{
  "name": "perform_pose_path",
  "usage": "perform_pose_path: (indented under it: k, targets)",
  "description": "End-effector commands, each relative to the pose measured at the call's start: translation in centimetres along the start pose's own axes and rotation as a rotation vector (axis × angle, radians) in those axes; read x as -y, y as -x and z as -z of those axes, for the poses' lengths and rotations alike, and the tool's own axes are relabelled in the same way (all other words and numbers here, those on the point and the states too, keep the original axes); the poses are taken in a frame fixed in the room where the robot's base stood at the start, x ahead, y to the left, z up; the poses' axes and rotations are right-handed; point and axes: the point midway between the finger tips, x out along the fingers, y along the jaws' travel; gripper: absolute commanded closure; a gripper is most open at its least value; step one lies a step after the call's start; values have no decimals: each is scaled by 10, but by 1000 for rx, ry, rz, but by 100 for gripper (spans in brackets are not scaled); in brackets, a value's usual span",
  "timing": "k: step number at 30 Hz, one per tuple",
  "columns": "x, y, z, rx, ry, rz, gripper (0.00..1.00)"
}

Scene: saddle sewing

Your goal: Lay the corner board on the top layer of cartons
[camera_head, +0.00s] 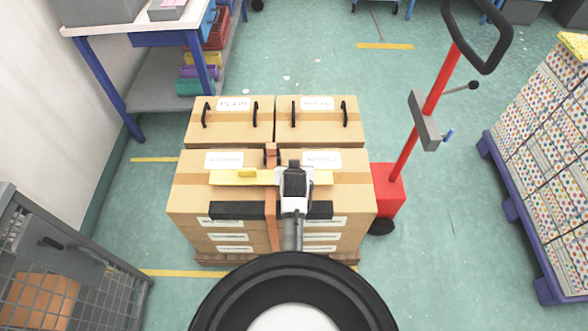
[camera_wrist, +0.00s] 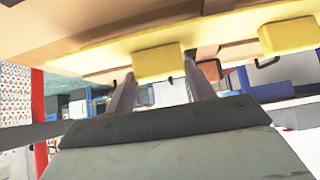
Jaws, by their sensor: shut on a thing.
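The corner board (camera_head: 228,178) is a long yellow strip lying left to right across the tops of the front cartons (camera_head: 190,187) in the head view. A raised yellow block (camera_wrist: 158,62) on it sits between my fingers in the wrist view. My gripper (camera_head: 292,177) is shut on the board, right of its middle, and hides part of it. The wrist view shows the board (camera_wrist: 215,45) close against a tan surface; I cannot tell whether they touch. A second yellow block (camera_wrist: 288,37) stands farther right along the board.
Two cartons with black handles (camera_head: 230,118) stand behind. A brown strap (camera_head: 272,225) and a dark bar (camera_head: 235,210) cross the front cartons. A red pallet jack (camera_head: 388,192) stands right, a blue-legged bench (camera_head: 135,38) back left, a mesh cage (camera_head: 85,280) front left, and a patterned stack (camera_head: 545,140) far right.

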Motion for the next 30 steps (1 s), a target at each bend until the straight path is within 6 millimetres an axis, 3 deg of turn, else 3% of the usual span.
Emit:
perform_pose_path:
  k: [11, 12, 17, 26, 30]
  targets:
    - [0, -4, -3, -1, 0, 1, 75]
    - [0, -4, -4, 0, 0, 1, 45]
    - [0, -4, -4, 0, 0, 1, 24]
    - [0, -2, -2, 0, 0, 0, 24]
    - [1, 8, -2, -1, -1, 1, 24]
